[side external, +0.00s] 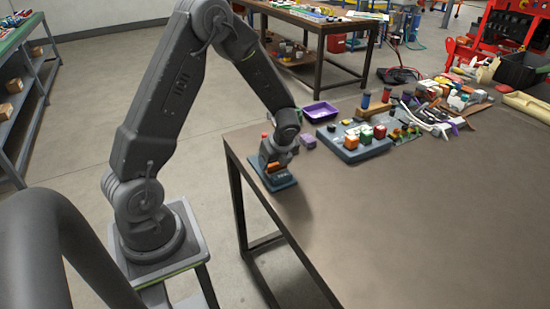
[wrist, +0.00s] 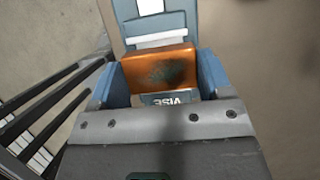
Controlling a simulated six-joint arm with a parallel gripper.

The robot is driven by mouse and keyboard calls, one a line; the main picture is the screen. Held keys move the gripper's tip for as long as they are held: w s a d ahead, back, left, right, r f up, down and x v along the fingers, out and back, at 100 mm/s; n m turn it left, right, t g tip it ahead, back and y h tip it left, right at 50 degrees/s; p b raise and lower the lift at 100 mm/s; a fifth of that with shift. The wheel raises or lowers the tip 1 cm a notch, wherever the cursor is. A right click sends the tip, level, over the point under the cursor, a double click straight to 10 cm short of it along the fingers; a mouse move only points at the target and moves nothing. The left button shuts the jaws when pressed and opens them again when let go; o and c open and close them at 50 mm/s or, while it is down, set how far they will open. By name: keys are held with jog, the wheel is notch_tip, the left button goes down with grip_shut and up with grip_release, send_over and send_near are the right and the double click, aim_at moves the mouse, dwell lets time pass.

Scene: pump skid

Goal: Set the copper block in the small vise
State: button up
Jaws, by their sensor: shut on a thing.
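The copper block (wrist: 160,68) shows in the wrist view as an orange-brown block with a dark patch on its face. In the side external view, a bit of its orange (side external: 275,169) shows under my gripper (side external: 274,160). The small blue vise (side external: 285,184) is right below and around the block. Its label and blue body (wrist: 168,98) show close to the block in the wrist view. I cannot tell whether the block rests on the vise floor.
A purple tray (side external: 320,111) and a grey-blue board (side external: 352,148) with coloured blocks stand beyond the vise. Tools and parts (side external: 455,100) crowd the far side of the table. The brown tabletop (side external: 420,220) to the right is clear. The table edge is close on the left.

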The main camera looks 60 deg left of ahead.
jog(key=shift+f, duration=0.35)
jog(key=o, duration=0.9)
jog(key=shift+v, duration=6.95)
